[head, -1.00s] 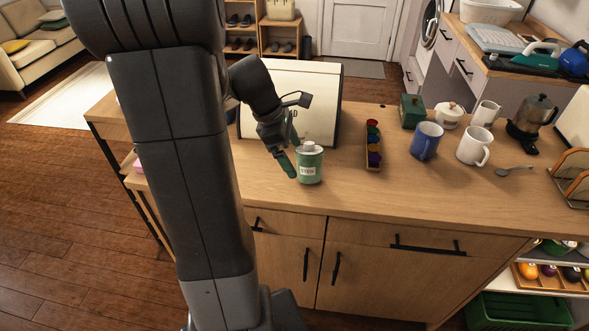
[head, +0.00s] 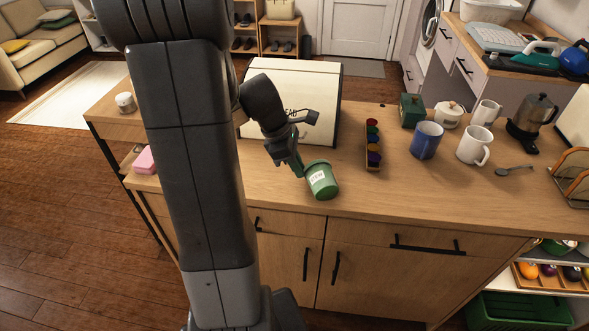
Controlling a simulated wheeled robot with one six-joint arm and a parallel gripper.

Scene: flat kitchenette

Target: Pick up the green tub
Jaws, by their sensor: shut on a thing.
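The green tub (head: 322,181) has a pale label on its side and is tilted in the head view, its top leaning to the left. It is at the front part of the wooden counter (head: 440,202), just right of my gripper. My gripper (head: 303,172) reaches down to its upper left side and is shut on it. The far fingertip is partly hidden by the tub. I cannot tell whether the tub's base clears the counter.
A cream bread bin (head: 312,95) stands behind my gripper. A rack of coloured capsules (head: 373,146) is to the right, then a blue mug (head: 427,141), a white mug (head: 474,146) and a dark green box (head: 412,110). The counter front right of the tub is clear.

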